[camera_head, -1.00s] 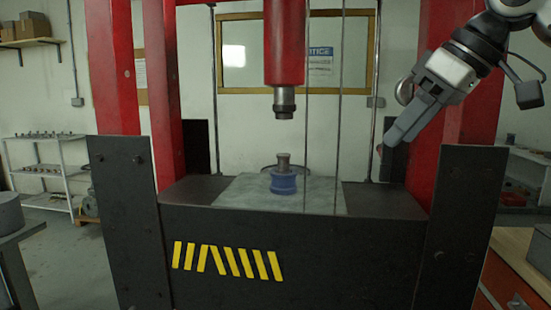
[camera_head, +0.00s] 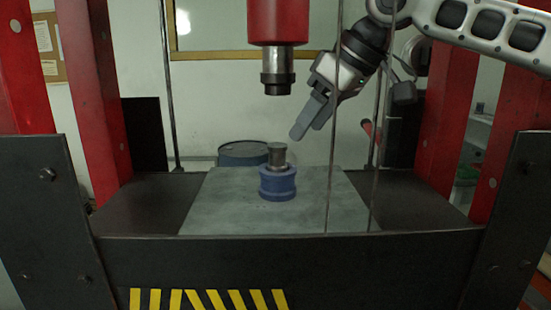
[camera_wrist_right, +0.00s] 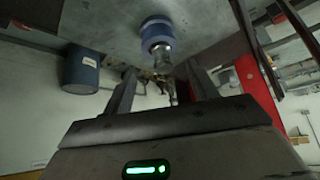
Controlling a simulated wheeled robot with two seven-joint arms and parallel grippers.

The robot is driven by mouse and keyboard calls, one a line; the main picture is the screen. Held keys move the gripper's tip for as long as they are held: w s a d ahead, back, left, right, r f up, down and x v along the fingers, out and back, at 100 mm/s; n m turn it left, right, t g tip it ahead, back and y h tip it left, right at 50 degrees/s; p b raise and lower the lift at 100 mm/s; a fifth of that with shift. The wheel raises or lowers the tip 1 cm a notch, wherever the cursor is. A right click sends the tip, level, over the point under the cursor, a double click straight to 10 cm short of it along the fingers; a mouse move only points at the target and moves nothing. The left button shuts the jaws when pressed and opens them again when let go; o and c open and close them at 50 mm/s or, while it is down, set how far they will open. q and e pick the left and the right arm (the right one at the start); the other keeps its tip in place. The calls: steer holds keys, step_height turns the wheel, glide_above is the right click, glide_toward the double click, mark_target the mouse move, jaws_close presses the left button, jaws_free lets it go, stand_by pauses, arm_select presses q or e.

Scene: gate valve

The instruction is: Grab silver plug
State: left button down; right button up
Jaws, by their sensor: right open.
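The silver plug (camera_head: 277,154) stands upright in the top of a blue ring-shaped part (camera_head: 278,183) on the grey press plate (camera_head: 235,211). My right gripper (camera_head: 306,128) is open and empty, above and to the right of the plug, angled down toward it. In the right wrist view the plug (camera_wrist_right: 162,60) and the blue part (camera_wrist_right: 157,31) show ahead, between and beyond the two open fingers (camera_wrist_right: 163,88). A gap separates the fingers from the plug. My left gripper is in no view.
The red press cylinder with its dark ram (camera_head: 278,70) hangs above the plug. Thin vertical rods (camera_head: 333,150) stand in front of and around the plate. A blue drum (camera_head: 243,154) stands behind. Red posts (camera_head: 448,135) and dark side plates flank the bed.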

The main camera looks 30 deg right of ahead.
mark_target(284, 153)
steer(key=x, duration=0.9)
steer(key=shift+w+a+r+p, duration=0.15)
steer(key=shift+w+r+p, duration=0.15)
steer(key=shift+w, duration=0.05)
steer(key=shift+s+f, duration=0.1)
steer(key=shift+c, duration=0.6)
jaws_close()
